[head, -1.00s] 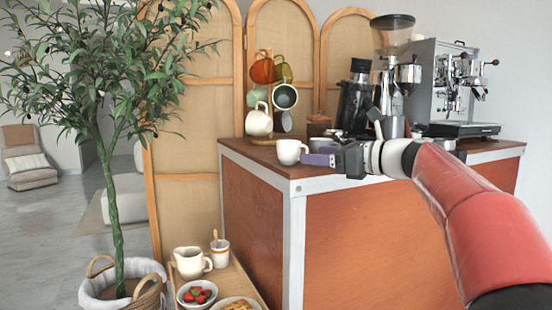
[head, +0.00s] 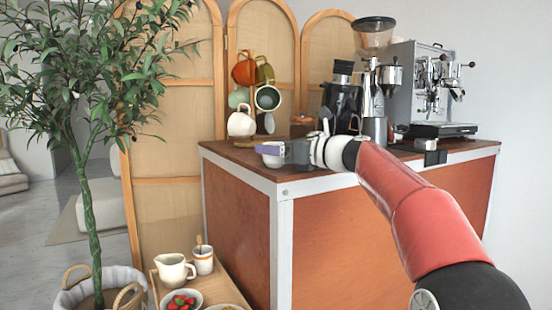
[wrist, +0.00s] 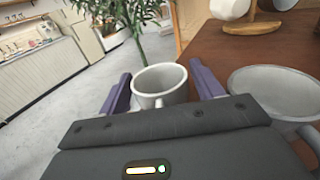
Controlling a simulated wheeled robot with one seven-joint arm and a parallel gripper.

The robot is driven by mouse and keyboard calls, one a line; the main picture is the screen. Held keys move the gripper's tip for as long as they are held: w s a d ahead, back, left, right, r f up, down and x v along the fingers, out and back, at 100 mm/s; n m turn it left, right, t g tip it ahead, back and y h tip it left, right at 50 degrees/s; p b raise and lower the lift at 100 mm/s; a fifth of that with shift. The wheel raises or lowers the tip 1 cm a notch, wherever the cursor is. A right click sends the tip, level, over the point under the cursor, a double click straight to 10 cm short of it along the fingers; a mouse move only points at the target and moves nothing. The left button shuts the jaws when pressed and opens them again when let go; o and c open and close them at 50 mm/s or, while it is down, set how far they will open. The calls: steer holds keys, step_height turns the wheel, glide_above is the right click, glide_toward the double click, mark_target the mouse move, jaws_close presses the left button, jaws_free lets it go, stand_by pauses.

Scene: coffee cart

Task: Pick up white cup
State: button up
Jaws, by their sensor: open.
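A white cup (head: 273,161) stands near the front left corner of the counter (head: 300,185), partly hidden by my gripper (head: 288,153) in the head view. In the wrist view the cup (wrist: 160,84) sits between the two purple fingers of my gripper (wrist: 160,72), its handle toward the palm. The fingers are open, one on each side of the cup; I cannot tell whether either touches it. The cup's lower part is hidden by the gripper body in the wrist view.
A grey vessel (wrist: 278,92) stands close to the right finger. A mug rack with several hanging mugs, one white (head: 241,124), stands behind. A grinder (head: 374,75) and espresso machine (head: 432,85) stand to the right. A plant (head: 88,200) is at left.

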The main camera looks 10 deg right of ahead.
steer(key=c, duration=0.8)
steer(key=shift+r, duration=0.1)
